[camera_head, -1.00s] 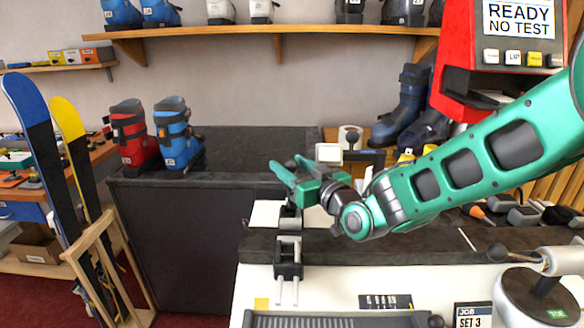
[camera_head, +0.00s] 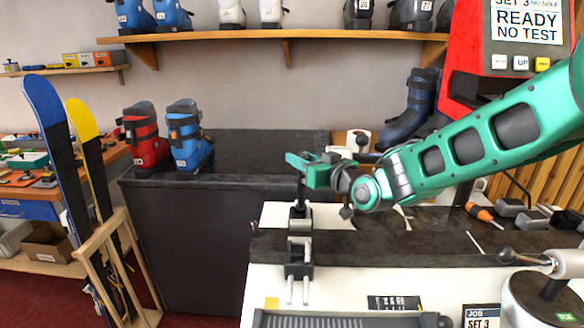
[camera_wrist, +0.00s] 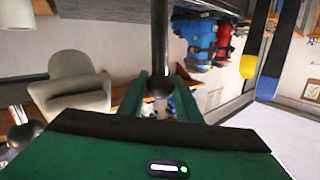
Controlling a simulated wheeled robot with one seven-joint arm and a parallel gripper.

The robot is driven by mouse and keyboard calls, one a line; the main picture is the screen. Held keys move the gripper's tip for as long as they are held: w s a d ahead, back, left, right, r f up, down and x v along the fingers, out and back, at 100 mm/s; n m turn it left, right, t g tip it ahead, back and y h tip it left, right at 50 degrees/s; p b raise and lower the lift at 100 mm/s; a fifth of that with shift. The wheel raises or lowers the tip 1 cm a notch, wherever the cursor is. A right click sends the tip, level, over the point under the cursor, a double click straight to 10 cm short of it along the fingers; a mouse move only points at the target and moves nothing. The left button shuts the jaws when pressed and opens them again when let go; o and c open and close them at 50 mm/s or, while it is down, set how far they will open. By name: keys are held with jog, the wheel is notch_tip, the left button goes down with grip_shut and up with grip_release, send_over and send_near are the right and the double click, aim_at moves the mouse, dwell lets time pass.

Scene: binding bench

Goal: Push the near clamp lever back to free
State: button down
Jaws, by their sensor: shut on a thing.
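A black clamp (camera_head: 300,255) with metal prongs stands at the front edge of the white bench. Its lever (camera_head: 301,190) is a dark rod standing nearly upright. The rod also shows in the wrist view (camera_wrist: 160,35), ending in a dark ball knob (camera_wrist: 158,86). My green gripper (camera_head: 297,160) is at the top of this lever; in the wrist view its fingers (camera_wrist: 160,95) are shut with the knob between them. In the head view, the gripper hides the knob.
A ball-ended lever (camera_head: 506,253) stands on a round base at the lower right. A red machine (camera_head: 470,90) stands at the upper right. Red (camera_head: 142,135) and blue (camera_head: 187,135) boots stand on a dark counter behind. Skis (camera_head: 45,130) lean at the left.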

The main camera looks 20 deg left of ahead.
jog(key=shift+w+d, duration=0.1)
jog(key=shift+w, duration=0.3)
jog(key=c, duration=1.3)
grip_release()
jog(key=shift+s, duration=0.1)
jog(key=v, duration=1)
jog(key=shift+s+d, duration=0.2)
jog(key=shift+s, duration=0.05)
